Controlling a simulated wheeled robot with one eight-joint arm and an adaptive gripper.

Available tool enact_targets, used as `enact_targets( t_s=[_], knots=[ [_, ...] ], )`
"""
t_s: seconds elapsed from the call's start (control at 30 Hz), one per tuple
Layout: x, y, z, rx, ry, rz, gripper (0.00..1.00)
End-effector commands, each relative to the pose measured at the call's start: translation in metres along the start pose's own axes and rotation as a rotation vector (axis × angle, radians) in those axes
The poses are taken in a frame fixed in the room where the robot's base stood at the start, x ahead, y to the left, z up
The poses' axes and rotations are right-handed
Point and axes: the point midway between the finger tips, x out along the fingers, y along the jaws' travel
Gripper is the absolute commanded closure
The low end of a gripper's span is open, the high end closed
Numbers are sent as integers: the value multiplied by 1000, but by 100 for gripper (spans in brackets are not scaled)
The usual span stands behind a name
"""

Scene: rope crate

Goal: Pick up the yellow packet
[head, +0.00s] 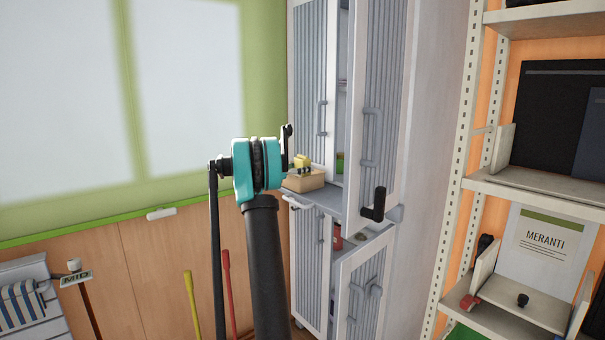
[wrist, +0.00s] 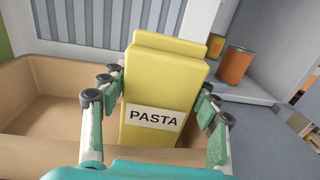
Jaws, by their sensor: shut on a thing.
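The yellow packet (wrist: 163,85) stands upright between my fingers in the wrist view, with a white label reading PASTA facing me. My gripper (wrist: 157,118) is shut on it, with teal-padded fingers on its left and right sides. In the head view the packet (head: 301,162) is a small yellow shape just above a tan box, partly hidden by my arm. The tan box (wrist: 50,140) lies behind and to the left of the packet in the wrist view. I cannot tell whether the packet still touches the box.
A grey cabinet (head: 379,110) with ribbed doors stands behind, partly open. An orange can (wrist: 236,65) and a yellow item stand inside it to the right. A shelf rack (head: 530,185) with boards and a MERANTI sign is at the far right. Yellow and red poles stand low in front.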

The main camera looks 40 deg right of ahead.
Motion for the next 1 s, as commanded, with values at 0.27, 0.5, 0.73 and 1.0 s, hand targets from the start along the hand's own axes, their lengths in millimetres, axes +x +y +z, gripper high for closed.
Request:
enact_targets(
  t_s=[0.27, 0.5, 0.73, 1.0],
  knots=[
    [0, 0, 0, 0, -1, 0, 79],
    [0, 0, 10, 0, -1, 0, 79],
    [0, 0, 50, 0, -1, 0, 79],
    [0, 0, 127, 0, -1, 0, 79]
  ],
)
